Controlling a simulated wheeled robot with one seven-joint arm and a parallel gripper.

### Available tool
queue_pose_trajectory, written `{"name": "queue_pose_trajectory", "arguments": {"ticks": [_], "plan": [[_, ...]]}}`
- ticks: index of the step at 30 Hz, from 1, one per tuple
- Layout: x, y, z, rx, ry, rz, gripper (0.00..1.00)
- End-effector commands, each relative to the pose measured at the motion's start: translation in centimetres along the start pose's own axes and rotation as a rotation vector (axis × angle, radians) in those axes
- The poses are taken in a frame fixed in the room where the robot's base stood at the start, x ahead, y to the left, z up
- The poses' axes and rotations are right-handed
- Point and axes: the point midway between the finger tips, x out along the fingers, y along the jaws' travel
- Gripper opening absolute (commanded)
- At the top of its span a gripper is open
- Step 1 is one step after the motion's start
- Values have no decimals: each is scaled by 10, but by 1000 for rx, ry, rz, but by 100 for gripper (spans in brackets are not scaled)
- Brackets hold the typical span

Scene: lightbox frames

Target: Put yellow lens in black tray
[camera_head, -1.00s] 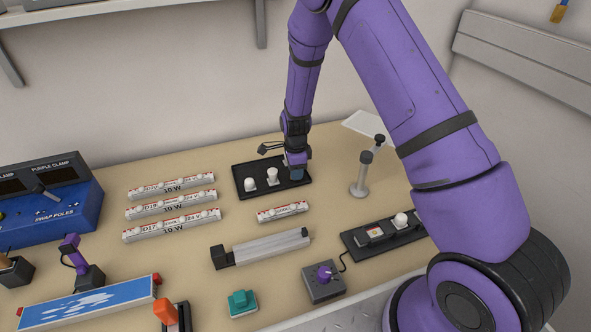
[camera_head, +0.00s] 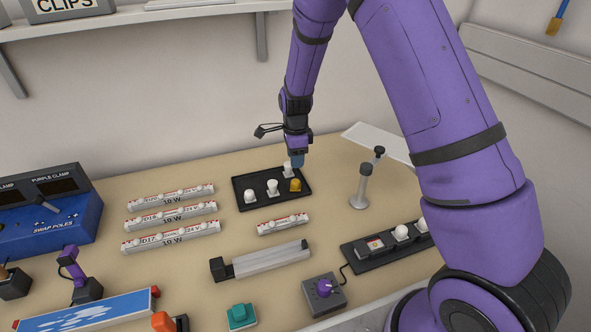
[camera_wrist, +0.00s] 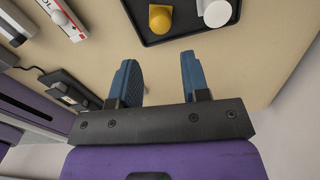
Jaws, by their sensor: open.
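The yellow lens (camera_head: 295,185) sits in the black tray (camera_head: 241,196), near its right end, apart from my gripper. In the wrist view the yellow lens (camera_wrist: 160,18) stands in the black tray (camera_wrist: 190,30), beyond my fingertips. White lenses stand in the same tray, one of them (camera_head: 272,187) just left of the yellow one. My gripper (camera_head: 296,160) is above the back right part of the tray. In the wrist view my gripper (camera_wrist: 158,75) has its two blue fingers apart, with nothing between them.
A white LED strip (camera_head: 283,224) lies in front of the tray. A grey post with a knob (camera_head: 362,187) stands to its right. A second black holder (camera_head: 360,254) with white pieces lies at the front right. Several strips (camera_head: 170,217) lie to the left.

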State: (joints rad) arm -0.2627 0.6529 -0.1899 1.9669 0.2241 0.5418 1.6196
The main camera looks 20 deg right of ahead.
Motion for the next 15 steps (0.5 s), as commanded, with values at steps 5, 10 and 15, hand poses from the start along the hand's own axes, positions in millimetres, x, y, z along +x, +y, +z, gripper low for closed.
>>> {"name": "queue_pose_trajectory", "arguments": {"ticks": [5, 10, 15], "plan": [[-18, 0, 0, 0, 0, -1, 42], [-23, 0, 0, 0, 0, -1, 42], [-35, 2, -2, -28, -8, -9, 42]]}}
